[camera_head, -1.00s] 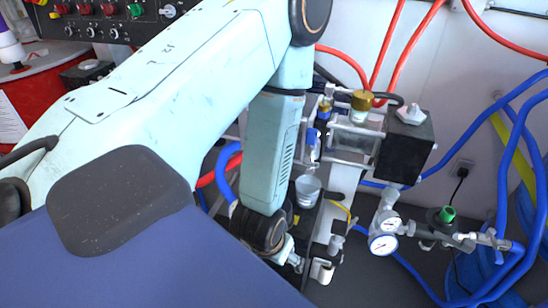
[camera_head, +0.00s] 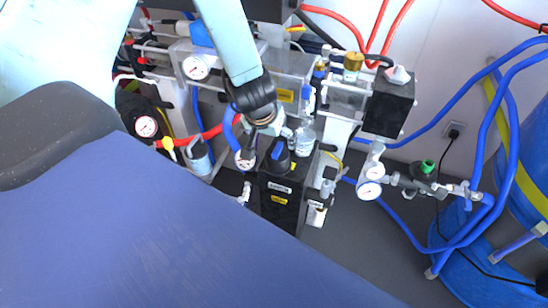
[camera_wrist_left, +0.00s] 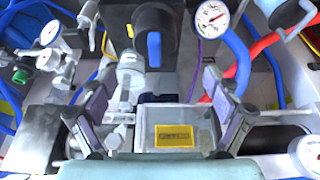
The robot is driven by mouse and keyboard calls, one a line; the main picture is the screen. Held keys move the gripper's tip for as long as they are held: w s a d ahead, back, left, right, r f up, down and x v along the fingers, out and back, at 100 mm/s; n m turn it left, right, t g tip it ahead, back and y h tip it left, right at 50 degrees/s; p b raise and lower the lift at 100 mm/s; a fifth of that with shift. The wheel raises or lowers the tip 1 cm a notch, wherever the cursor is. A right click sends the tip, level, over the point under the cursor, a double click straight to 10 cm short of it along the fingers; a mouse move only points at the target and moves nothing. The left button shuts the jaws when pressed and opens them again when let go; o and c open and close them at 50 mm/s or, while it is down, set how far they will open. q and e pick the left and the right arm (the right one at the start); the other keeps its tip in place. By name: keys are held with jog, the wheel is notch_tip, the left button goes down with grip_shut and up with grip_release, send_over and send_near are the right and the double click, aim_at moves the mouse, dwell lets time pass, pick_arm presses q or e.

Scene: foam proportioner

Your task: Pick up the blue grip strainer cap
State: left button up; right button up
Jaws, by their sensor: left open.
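The strainer cap, black and round with a raised blue grip (camera_head: 278,150), sits on top of a black box-shaped tank (camera_head: 282,205) in the head view. In the wrist view the blue grip (camera_wrist_left: 154,48) shows as an upright strip on the black cap, top centre, beyond the fingertips. My left gripper (camera_head: 268,130) is just above and behind the cap in the head view, partly hidden by its own wrist. In the wrist view its two fingers (camera_wrist_left: 158,85) are spread, with nothing held between them. My right gripper is not in view.
A clear cup (camera_head: 305,140) stands beside the cap. A pressure gauge (camera_head: 196,67) and metal frame are behind. Blue and red hoses run around the tank. A valve with two gauges (camera_head: 370,188) is at right. Grey floor (camera_head: 350,260) is open in front.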

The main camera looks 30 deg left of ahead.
aim_at(277, 149)
pick_arm(q)
jog(key=b+x, duration=0.1)
jog(key=x, duration=0.2)
jog(key=shift+w+r, duration=0.1)
jog(key=shift+w, duration=0.05)
jog(key=shift+w+d, duration=0.15)
jog(key=b+x, duration=0.2)
jog(key=x, duration=0.1)
jog(key=b+x, duration=0.1)
jog(key=shift+d+f, duration=0.15)
jog(key=shift+f, duration=0.3)
jog(key=shift+w+f+b, duration=0.1)
jog(key=shift+f+b, duration=0.15)
jog(key=shift+b, duration=0.05)
jog(key=shift+s+r, duration=0.2)
jog(key=shift+c, duration=1)
jog(key=shift+w+f, duration=0.1)
jog(key=shift+w, duration=0.05)
jog(key=c, duration=1.1)
